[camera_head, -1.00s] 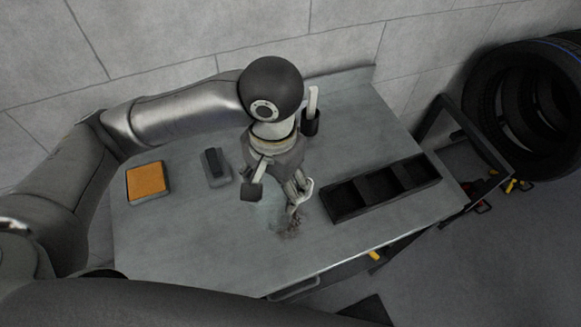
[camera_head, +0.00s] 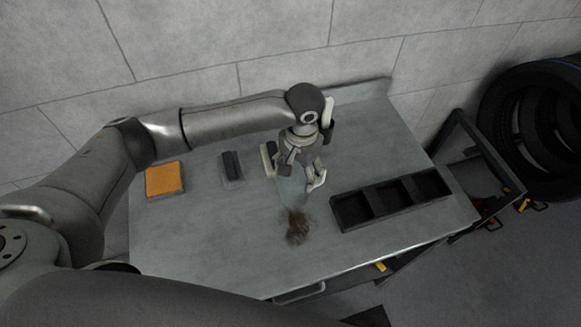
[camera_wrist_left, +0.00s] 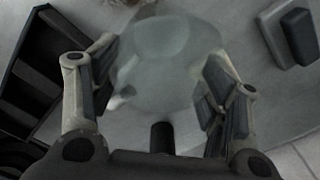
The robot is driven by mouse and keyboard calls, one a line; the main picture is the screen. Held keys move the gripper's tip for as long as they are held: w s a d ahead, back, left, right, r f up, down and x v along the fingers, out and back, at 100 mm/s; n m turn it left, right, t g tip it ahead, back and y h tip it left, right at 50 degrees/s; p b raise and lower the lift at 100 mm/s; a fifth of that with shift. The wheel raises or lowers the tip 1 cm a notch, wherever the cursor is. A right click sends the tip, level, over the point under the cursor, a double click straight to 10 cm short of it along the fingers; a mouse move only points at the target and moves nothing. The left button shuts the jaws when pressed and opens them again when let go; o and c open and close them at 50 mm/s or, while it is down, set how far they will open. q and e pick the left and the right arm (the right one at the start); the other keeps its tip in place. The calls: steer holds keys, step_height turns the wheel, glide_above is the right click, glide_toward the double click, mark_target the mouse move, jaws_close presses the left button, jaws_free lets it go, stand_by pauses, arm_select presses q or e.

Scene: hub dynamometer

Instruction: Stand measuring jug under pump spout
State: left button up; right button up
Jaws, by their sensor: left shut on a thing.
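My left gripper (camera_head: 294,180) is shut on a translucent, pale jug (camera_head: 291,192) over the middle of the bench. In the left wrist view the jug (camera_wrist_left: 168,62) fills the space between the two fingers (camera_wrist_left: 160,90). It looks roughly upright; whether its base touches the bench is unclear. A pale upright piece (camera_head: 328,112) shows just behind my left wrist; it may be part of the pump, but my arm hides most of it. I cannot make out a spout. My right gripper is not in view.
A black tray with three compartments (camera_head: 338,213) lies right of the jug. A brown patch (camera_head: 298,228) is in front of it. An orange pad (camera_head: 164,179) and a dark block on a grey base (camera_head: 231,166) are left. The bench's front is clear. Tyres (camera_head: 545,125) stand far right.

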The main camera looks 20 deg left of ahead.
arm_select(q)
steer(key=shift+f, duration=0.65)
steer(key=o, duration=1.3)
steer(key=shift+c, duration=0.2)
steer(key=shift+o, duration=0.2)
steer(key=shift+r, duration=0.1)
